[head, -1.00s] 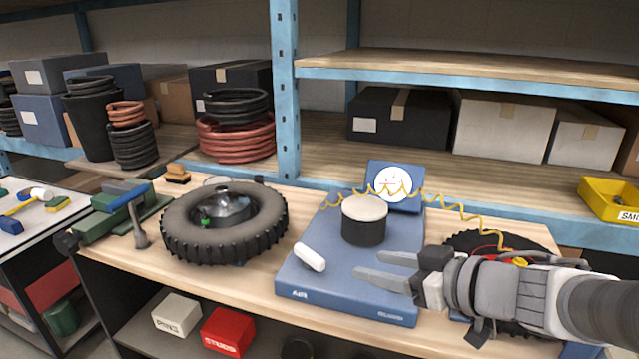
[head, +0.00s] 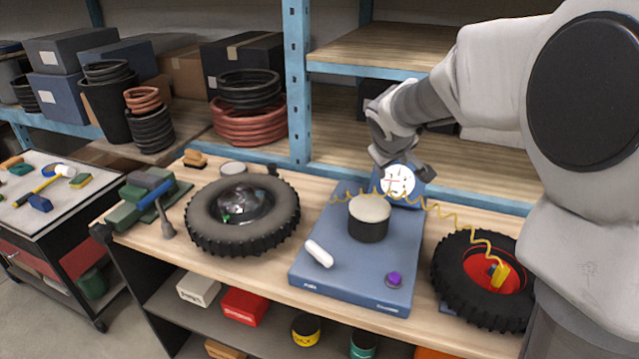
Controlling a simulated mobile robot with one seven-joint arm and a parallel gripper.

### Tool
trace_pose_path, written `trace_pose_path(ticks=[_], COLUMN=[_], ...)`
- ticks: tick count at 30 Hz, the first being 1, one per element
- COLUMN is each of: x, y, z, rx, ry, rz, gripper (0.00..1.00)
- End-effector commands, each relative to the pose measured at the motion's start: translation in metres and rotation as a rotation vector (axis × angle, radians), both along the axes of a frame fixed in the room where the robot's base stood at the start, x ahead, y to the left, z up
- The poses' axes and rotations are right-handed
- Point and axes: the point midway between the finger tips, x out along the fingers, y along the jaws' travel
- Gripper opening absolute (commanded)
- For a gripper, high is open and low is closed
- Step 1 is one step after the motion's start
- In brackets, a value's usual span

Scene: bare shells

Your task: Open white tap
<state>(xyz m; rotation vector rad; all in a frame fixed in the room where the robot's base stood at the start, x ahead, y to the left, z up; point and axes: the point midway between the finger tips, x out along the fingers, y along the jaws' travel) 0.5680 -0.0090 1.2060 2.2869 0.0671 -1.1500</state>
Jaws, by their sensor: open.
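The white tap handle (head: 319,253), a short rounded white bar, lies slantwise on the front left of the blue panel (head: 345,285). A purple knob (head: 394,280) sits at the panel's front right. A black cylinder with a pale top (head: 369,218) stands between them and the gauge (head: 398,181) at the back. My gripper (head: 408,168) is raised over the panel's back, near the gauge, well apart from the white handle. It is open; its fingers are mostly hidden, and I see nothing held.
A tyre (head: 243,214) lies left of the panel. A tyre with a red hub (head: 487,276) lies right, with a yellow coiled hose (head: 450,217) reaching it. A green vice (head: 140,198) and a hammer (head: 160,208) are at the left. Blue shelving (head: 299,80) stands behind.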

Motion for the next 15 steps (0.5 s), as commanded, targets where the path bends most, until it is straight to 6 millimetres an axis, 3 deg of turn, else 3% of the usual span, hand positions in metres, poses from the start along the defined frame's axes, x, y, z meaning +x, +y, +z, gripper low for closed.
trace_pose_path(ticks=[1,5,9,15], x=[0.000,-0.013,-0.035,-0.064], y=[0.013,0.049,0.093,0.140], z=[0.007,0.006,0.008,0.015], rx=[0.003,0.020,0.063,0.122], ry=[0.062,0.247,0.450,0.653], rz=[0.001,0.024,0.089,0.190], gripper=[0.55,0.55,0.55,0.55])
